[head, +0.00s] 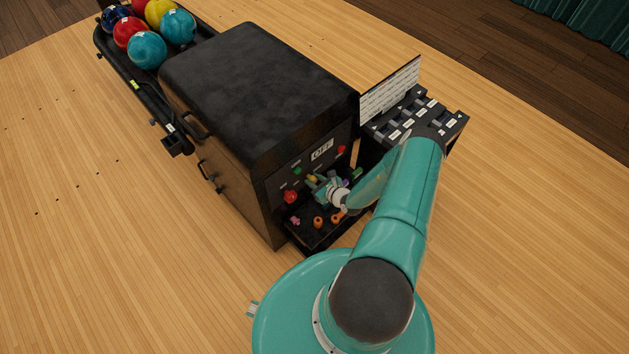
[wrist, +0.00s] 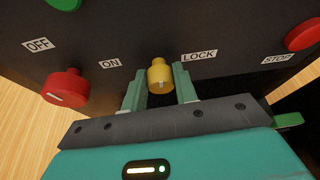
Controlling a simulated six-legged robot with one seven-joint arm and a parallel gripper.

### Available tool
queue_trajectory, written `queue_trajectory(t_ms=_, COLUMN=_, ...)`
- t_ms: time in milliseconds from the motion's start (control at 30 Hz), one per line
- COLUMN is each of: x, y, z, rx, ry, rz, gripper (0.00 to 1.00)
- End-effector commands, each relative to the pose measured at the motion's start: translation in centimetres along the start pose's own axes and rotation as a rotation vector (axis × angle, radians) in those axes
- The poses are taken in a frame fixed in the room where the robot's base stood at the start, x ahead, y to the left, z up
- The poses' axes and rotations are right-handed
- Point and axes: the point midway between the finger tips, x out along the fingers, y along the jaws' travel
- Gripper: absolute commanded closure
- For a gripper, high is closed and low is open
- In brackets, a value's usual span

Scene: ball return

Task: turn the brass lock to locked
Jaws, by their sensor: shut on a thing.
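The brass lock (wrist: 160,76) is a round yellow knob on the dark panel, in the middle of the wrist view. The ON label is to its left and the LOCK label (wrist: 199,55) to its upper right. A small pale mark shows on its face, but I cannot tell which label it points to. My gripper (wrist: 160,88) has one finger on each side of the knob and is shut on it. In the head view my gripper (head: 323,187) is at the machine's front panel, and the lock is a small yellow spot (head: 312,178) beside it.
A red knob (wrist: 66,88) is at left by the OFF label, with a red STOP button (wrist: 303,35) at right. Below the panel, a black tray (head: 318,236) holds several small coloured pieces. A labelled black rack (head: 452,130) stands close right of the machine (head: 255,85).

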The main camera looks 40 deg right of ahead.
Motion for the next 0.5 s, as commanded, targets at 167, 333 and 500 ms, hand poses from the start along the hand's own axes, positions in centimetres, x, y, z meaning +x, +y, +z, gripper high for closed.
queue_trajectory(t_ms=167, x=-0.01, y=-0.21, z=0.00, rx=0.104, ry=0.000, rz=0.043, gripper=0.94)
queue_trajectory(t_ms=333, x=0.00, y=-0.30, z=-0.04, rx=0.240, ry=0.000, rz=0.100, gripper=0.94)
queue_trajectory(t_ms=500, x=0.03, y=-0.41, z=-0.11, rx=0.388, ry=0.000, rz=0.162, gripper=0.94)
